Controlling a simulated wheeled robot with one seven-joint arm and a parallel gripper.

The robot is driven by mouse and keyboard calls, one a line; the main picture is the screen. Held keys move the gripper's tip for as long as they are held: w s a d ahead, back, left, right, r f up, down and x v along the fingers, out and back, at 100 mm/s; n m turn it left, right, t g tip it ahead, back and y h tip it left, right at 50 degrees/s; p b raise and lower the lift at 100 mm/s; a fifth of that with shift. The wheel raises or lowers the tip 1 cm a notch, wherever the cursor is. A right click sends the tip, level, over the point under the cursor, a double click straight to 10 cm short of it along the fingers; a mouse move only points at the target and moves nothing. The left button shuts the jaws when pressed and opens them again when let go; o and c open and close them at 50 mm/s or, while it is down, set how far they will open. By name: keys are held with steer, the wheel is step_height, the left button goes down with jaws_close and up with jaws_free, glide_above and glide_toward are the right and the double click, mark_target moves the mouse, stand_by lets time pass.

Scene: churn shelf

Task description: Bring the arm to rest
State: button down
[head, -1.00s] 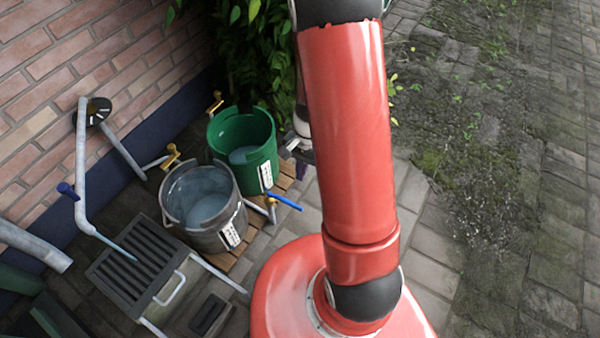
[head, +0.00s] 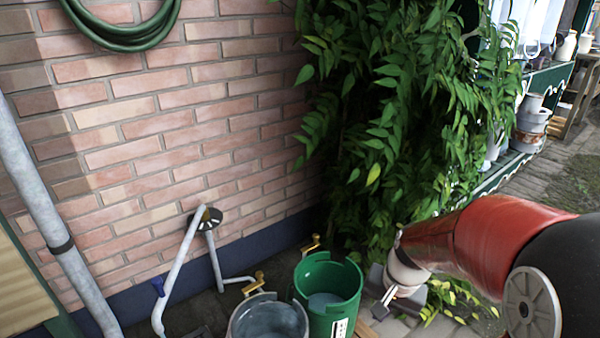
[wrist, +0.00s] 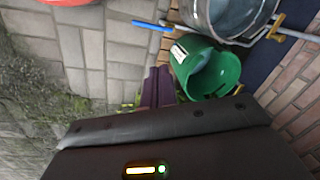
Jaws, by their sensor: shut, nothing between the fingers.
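My arm reaches in from the lower right of the head view, its red link bent toward the green bucket. My gripper (head: 383,305) hangs beside the right side of the green bucket (head: 345,325), apart from it as far as I can tell. In the wrist view my gripper (wrist: 158,86) shows as purple fingers close together, shut and empty. The green bucket (wrist: 222,74) is just right of the fingers there. The grey metal bucket (head: 248,325) stands left of the green one and shows at the top of the wrist view (wrist: 200,14).
A brick wall (head: 200,130) stands behind the buckets, with a leafy climbing plant (head: 390,130) close above my gripper. A grey pipe stand (head: 180,265) is at the left. A blue lever (wrist: 150,25) lies near the buckets. Open paving (wrist: 105,45) lies left in the wrist view.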

steer(key=s+a+r+n+t+h, duration=0.1)
steer(key=s+r+n+t, duration=0.3)
steer(key=s+r, duration=0.7)
step_height(320, 180, up, 4)
steer(key=shift+s+a+f+n+t+p, duration=0.1)
steer(key=shift+s+a+n+t+p, duration=0.2)
steer(key=shift+n, duration=0.4)
